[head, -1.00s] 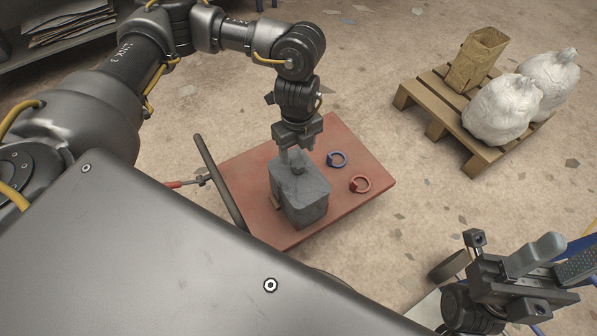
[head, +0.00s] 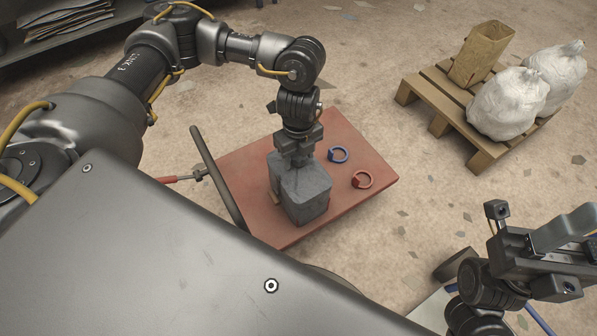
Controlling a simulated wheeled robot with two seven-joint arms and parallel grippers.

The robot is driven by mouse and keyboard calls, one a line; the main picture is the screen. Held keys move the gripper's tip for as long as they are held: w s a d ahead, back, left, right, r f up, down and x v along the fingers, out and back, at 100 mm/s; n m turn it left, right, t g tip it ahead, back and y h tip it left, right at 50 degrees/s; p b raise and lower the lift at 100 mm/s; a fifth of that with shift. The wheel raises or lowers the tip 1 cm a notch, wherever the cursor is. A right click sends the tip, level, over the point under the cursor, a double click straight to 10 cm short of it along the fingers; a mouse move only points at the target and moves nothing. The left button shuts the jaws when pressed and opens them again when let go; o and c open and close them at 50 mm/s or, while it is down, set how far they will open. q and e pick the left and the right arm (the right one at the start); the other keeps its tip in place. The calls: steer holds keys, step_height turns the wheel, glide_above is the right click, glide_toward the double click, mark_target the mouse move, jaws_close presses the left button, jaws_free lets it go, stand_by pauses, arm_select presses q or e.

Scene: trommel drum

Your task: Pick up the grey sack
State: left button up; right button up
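The grey sack (head: 309,203) stands upright on a flat red deck (head: 352,150), towards its near left part. My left gripper (head: 293,158) points straight down at the top of the sack from above, and its fingers reach the sack's top. The fingers and the sack's top are close in tone and overlap, so I cannot tell whether the fingers are closed on it. My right gripper (head: 572,238) is at the lower right, far from the sack and partly cut off by the picture edge; its opening is not clear.
A dark bar (head: 216,176) runs along the deck's left side. A wooden pallet (head: 439,123) at upper right holds two white sacks (head: 508,104) and a brown bag (head: 481,53).

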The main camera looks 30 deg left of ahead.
arm_select(q)
jaws_close()
stand_by(1.2)
